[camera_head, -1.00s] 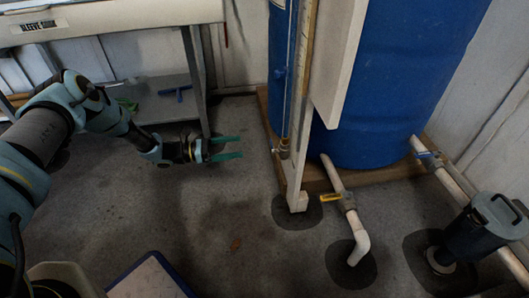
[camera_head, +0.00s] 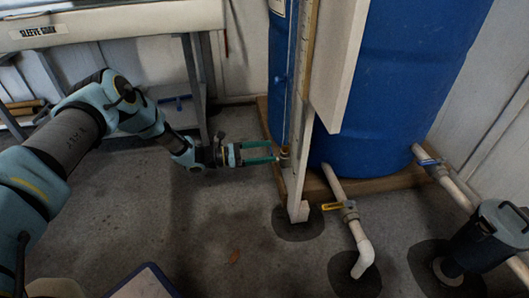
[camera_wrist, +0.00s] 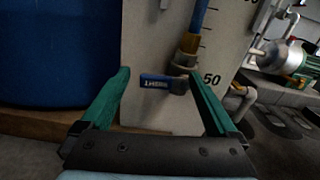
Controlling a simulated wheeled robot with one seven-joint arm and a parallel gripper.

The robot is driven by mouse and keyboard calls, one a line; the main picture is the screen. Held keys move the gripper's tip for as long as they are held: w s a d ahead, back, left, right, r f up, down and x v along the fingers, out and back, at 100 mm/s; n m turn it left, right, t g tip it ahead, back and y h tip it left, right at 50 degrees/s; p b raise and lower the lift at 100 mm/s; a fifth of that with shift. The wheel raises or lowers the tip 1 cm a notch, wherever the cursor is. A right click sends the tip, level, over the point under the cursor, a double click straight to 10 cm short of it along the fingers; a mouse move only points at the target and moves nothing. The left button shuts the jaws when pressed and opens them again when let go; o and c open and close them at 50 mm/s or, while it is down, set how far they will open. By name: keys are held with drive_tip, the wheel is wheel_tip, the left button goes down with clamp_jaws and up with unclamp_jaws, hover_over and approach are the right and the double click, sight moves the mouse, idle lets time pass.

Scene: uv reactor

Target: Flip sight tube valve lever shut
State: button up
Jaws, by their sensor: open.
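The sight tube (camera_head: 291,80) runs down a pale gauge board (camera_wrist: 145,35) in front of the blue tank (camera_head: 395,70). At its lower end is a small brass valve (camera_head: 284,158), which also shows in the wrist view (camera_wrist: 188,43). Its blue lever (camera_wrist: 155,82), with white lettering, points left, roughly square to the tube. My gripper (camera_head: 270,153) is open with its green fingers at the valve. In the wrist view my gripper (camera_wrist: 160,75) has the lever between its fingertips in the picture; I cannot tell whether they touch it. In the head view the lever is hard to make out.
A yellow-handled valve (camera_head: 335,206) sits on a white drain pipe right of the board's foot. A blue-handled valve (camera_head: 428,162) and a dark canister (camera_head: 485,235) stand farther right. A bench (camera_head: 110,20) is at the back left.

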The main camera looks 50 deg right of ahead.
drive_tip(key=c, duration=1.3)
drive_tip(key=shift+r+m, duration=0.15)
drive_tip(key=shift+m, duration=0.45)
drive_tip(key=shift+c, duration=0.3)
drive_tip(key=o, duration=1.4)
drive_tip(key=shift+c, duration=0.2)
drive_tip(key=shift+a, duration=0.1)
drive_tip(key=p+v, duration=0.2)
drive_tip(key=v, duration=0.8)
drive_tip(key=shift+w+a+p, duration=0.25)
drive_tip(key=shift+w+p, duration=0.05)
drive_tip(key=shift+p, duration=0.1)
